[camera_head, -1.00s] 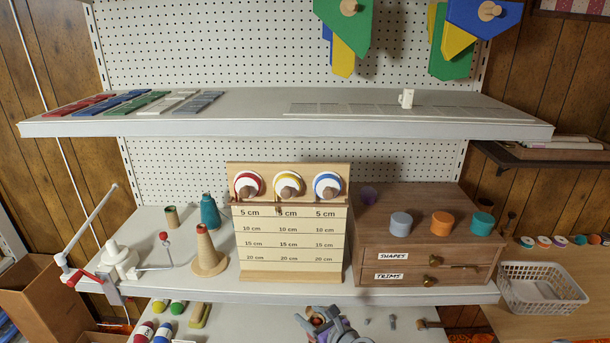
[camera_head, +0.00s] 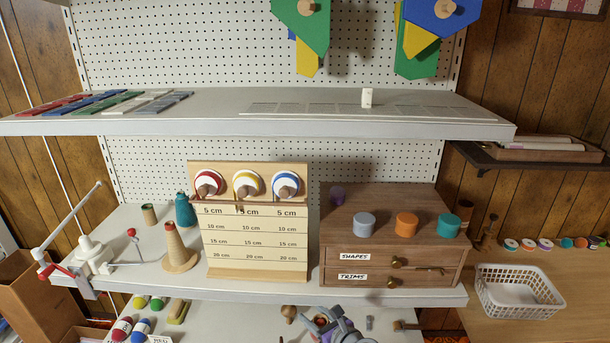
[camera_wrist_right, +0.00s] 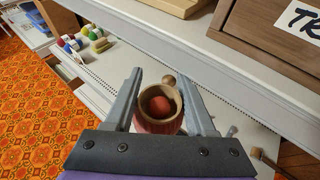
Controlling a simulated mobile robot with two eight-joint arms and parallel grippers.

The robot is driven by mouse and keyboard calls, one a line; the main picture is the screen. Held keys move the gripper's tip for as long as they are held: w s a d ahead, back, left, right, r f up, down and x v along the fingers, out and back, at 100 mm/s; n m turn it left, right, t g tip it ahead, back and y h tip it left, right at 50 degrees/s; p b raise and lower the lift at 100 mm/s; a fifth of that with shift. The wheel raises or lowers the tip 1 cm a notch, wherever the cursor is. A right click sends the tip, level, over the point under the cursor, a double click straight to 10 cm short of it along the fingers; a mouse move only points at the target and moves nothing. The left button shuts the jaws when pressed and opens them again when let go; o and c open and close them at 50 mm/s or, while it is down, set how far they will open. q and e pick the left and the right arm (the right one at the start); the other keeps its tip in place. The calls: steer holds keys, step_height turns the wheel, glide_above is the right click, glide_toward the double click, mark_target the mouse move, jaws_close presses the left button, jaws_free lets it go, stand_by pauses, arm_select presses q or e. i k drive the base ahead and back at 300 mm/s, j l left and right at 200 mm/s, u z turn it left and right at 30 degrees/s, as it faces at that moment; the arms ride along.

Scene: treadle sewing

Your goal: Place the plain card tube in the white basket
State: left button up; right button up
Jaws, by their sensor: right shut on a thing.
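My right gripper (camera_head: 335,325) shows at the bottom middle of the head view, in front of the lower shelf. In the right wrist view (camera_wrist_right: 160,105) its two fingers are shut on a short round tube (camera_wrist_right: 145,97) with a tan rim, a reddish side and a red round shape inside its mouth. I cannot tell whether this is the plain card tube. A small brown tube (camera_head: 149,215) stands on the middle shelf at the left. The white basket (camera_head: 520,311) sits on the wooden table at the right, apart from the gripper, and looks empty. My left gripper is out of view.
The wooden drawer unit (camera_head: 345,232) and the ribbon rack (camera_head: 257,269) stand on the middle shelf (camera_head: 130,276) above my gripper. Small discs (camera_head: 528,245) line the table's back. The table around the basket is mostly clear.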

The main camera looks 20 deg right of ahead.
mark_target(501, 301)
steer(key=k+l, duration=0.1)
steer(key=l, duration=0.45)
steer(key=k+l, duration=0.1)
steer(key=l, duration=0.45)
steer(key=k+l, duration=0.1)
steer(key=l, duration=0.5)
steer(key=k+l, duration=0.1)
steer(key=l, duration=0.45)
steer(key=k+l, duration=0.1)
steer(key=l, duration=1.9)
steer(key=i+l, duration=0.1)
steer(key=l, duration=0.2)
steer(key=i+l, duration=0.1)
steer(key=l, duration=0.2)
